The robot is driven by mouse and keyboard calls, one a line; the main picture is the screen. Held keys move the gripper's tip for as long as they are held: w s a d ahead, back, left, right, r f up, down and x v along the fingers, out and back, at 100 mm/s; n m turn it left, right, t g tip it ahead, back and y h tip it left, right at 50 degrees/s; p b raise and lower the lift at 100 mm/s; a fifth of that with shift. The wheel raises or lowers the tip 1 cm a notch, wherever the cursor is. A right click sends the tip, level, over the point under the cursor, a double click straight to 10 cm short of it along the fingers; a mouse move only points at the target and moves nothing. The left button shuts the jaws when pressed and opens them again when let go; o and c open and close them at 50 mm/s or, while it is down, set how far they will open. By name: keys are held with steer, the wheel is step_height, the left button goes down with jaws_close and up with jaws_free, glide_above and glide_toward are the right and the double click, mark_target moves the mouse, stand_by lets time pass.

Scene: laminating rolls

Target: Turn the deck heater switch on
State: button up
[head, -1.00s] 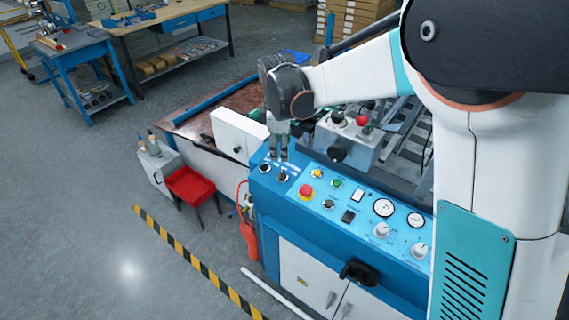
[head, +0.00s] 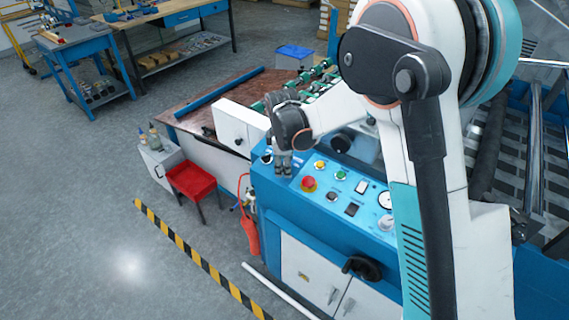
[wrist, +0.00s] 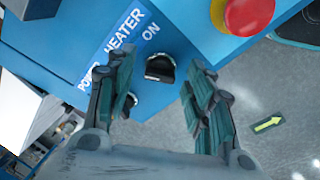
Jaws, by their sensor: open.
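The deck heater switch (wrist: 160,68) is a black rotary knob on the blue panel, beside the white words HEATER ON in the wrist view. Its grip bar lies roughly across the picture; I cannot tell its setting for certain. My gripper (wrist: 158,62) is open, with one dark finger on each side of the knob and visible gaps between. I cannot tell how far the fingertips are above the panel. In the head view my gripper (head: 282,170) points down over the console's left end and hides the heater knob.
A red emergency button (wrist: 248,12) with a yellow base is close to the right finger. Another knob (head: 267,158) sits left of my gripper. Coloured buttons and gauges fill the blue console (head: 300,215) to the right.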

steer(key=c, duration=1.1)
steer(key=shift+o, duration=0.2)
steer(key=shift+m, duration=0.3)
steer(key=m+b, duration=0.1)
steer(key=m, duration=0.4)
steer(key=shift+s+f+t, duration=0.1)
steer(key=shift+s+t, duration=0.05)
steer(key=shift+t, duration=0.15)
steer(key=m+b, duration=0.1)
steer(key=m, duration=0.5)
steer(key=shift+a+h, duration=0.15)
steer(key=shift+h, duration=0.25)
steer(key=shift+m, duration=0.3)
steer(key=o, duration=1.1)
steer(key=shift+c, duration=0.2)
